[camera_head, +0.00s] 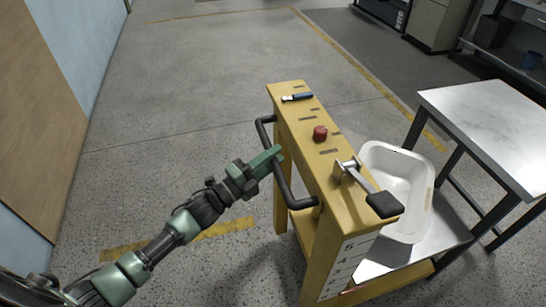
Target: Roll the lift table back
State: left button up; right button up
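The lift table (330,178) is a yellow upright frame in the middle of the head view, with a black push handle (283,188) on its left side. Its top carries a red knob (320,133) and a metal lever with a black pedal-like pad (384,204). A white tub shell (402,180) rests on its low grey platform (452,231), right of the frame. My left gripper (274,155) is at the middle of the handle, with its green fingers overlapping the bar. Whether they are closed around it is hidden by the viewing angle. My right gripper is out of view.
A metal-topped worktable (495,125) stands close on the right, its legs near the platform. A blue-handled tool (298,97) lies on the yellow top. A blue wall with a brown panel (35,130) bounds the left. The grey floor left of and beyond the lift table is clear.

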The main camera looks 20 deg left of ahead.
pick_arm(q)
grip_shut()
dwell(1.2)
